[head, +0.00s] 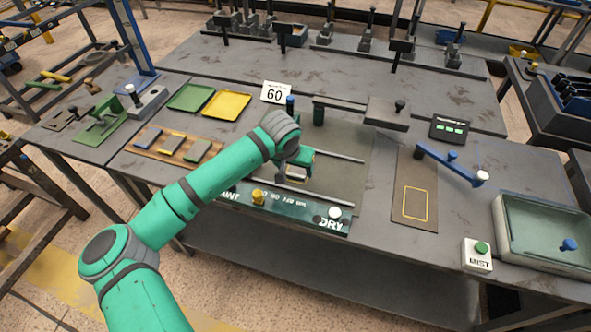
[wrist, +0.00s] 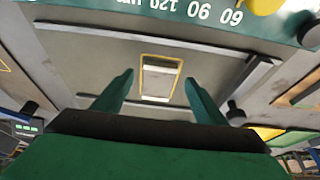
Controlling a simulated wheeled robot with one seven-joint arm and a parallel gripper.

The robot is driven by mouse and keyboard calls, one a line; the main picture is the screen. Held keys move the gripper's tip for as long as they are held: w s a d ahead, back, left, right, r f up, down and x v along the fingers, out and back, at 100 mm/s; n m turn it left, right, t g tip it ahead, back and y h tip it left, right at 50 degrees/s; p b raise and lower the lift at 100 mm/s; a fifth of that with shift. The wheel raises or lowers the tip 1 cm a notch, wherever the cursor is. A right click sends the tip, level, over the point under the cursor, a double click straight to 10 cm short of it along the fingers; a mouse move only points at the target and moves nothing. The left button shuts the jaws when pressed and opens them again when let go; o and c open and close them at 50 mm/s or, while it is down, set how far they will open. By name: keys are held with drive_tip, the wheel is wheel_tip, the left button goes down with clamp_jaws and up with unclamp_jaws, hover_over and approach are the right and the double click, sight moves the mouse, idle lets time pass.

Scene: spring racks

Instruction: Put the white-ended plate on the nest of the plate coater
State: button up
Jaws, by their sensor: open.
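The white-ended plate (wrist: 158,82) is grey with a pale band at each end. In the wrist view it lies inside the yellow outline of the nest (wrist: 178,56) on the plate coater's grey bed (wrist: 215,67). My gripper (wrist: 158,76) is open, with one green finger on each side of the plate and a gap to both. In the head view my gripper (head: 296,176) is low over the coater bed (head: 345,188), between the rails, and hides most of the plate and nest.
The coater's front panel (head: 290,208) has a yellow knob and a white knob. A wooden rack (head: 172,147) with several plates lies left, below green and yellow trays (head: 227,104). A blue lever (head: 450,164), a button box (head: 477,255) and a basin (head: 545,235) stand right.

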drive_tip(key=v, duration=0.9)
drive_tip(key=shift+r, duration=0.2)
